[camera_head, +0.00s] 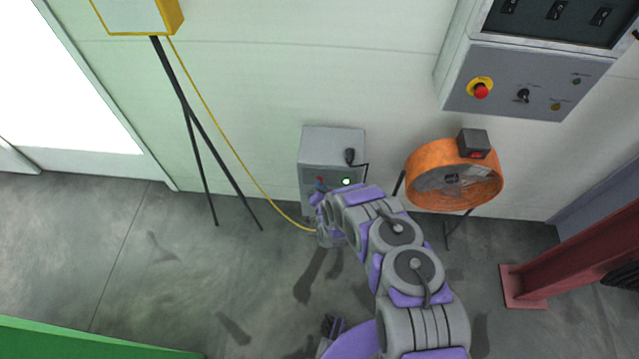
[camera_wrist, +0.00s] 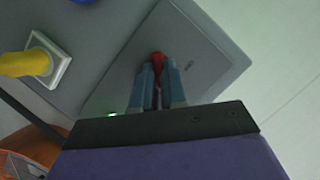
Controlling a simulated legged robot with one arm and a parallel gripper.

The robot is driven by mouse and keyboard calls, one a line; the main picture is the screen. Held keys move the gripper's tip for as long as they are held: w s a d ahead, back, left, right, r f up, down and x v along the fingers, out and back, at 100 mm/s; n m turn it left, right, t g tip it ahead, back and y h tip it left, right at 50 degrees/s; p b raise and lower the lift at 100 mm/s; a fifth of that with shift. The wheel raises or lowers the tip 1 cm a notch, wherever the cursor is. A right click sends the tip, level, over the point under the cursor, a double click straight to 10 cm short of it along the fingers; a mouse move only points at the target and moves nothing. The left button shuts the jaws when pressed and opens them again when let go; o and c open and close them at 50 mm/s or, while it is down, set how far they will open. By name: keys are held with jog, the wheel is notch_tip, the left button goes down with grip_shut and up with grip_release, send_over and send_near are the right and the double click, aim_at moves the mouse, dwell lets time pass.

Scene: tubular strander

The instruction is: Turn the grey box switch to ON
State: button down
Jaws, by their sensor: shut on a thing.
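The grey box (camera_head: 333,143) stands on the floor against the wall, and its front face fills much of the wrist view (camera_wrist: 205,45). A small red switch (camera_wrist: 158,59) sits on this face, and a red spot of it shows in the head view (camera_head: 320,180). A green light (camera_head: 346,181) glows beside it and also shows in the wrist view (camera_wrist: 112,115). My gripper (camera_wrist: 158,82) has its two fingers closed around the red switch. The fingers hide most of the switch, so I cannot read its position or any label.
An orange fan (camera_head: 425,195) stands to the right of the box. A yellow cable (camera_head: 235,146) runs down to the box from the left, near a black stand (camera_head: 188,110). A control panel (camera_head: 460,65) hangs above right.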

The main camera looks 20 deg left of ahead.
jog(key=shift+w+d+r+m+y+p, duration=0.1)
jog(key=shift+w+r+m+y+p, duration=0.1)
jog(key=shift+w+m+y+p, duration=0.15)
dwell(0.4)
jog(key=c, duration=1.2)
grip_release()
jog(key=shift+s+d, duration=0.1)
jog(key=shift+d, duration=0.05)
jog(key=p+v, duration=0.1)
jog(key=v, duration=0.4)
jog(key=p+v, duration=0.1)
jog(key=v, duration=0.5)
jog(key=p+v, duration=0.2)
jog(key=v, duration=0.4)
jog(key=shift+s+a+f, duration=0.2)
jog(key=shift+s+a, duration=0.15)
jog(key=shift+s, duration=0.1)
